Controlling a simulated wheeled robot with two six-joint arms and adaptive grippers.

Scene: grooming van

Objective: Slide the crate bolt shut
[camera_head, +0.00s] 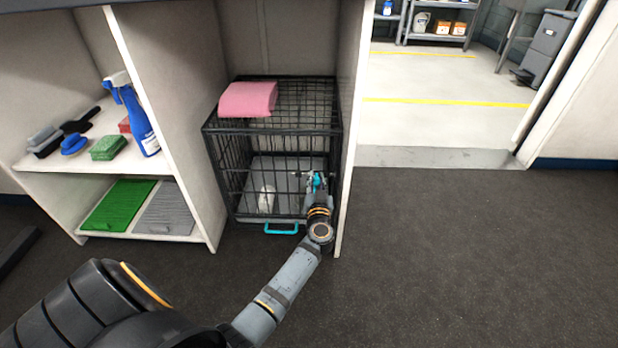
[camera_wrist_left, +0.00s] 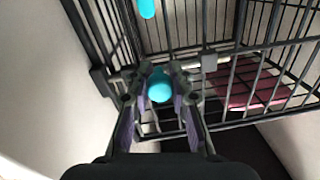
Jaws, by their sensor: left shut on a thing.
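The black wire crate (camera_head: 225,172) stands on the floor in a cubby, its front door facing me. In the left wrist view my left gripper (camera_wrist_left: 160,92) is shut on the teal bolt knob (camera_wrist_left: 160,84), with a finger on each side. The pale bolt rod (camera_wrist_left: 190,67) runs sideways across the bars to a small grey bracket (camera_wrist_left: 207,62). Whether the rod's end sits in a catch cannot be told. My right gripper is not in view.
A pink towel (camera_head: 248,99) lies on the crate top. A teal handle (camera_head: 281,228) is low on the front. A white object (camera_head: 266,198) is inside. A cubby wall (camera_head: 350,130) stands close right of the crate. Shelves with a spray bottle (camera_head: 140,120) stand left. Floor right is clear.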

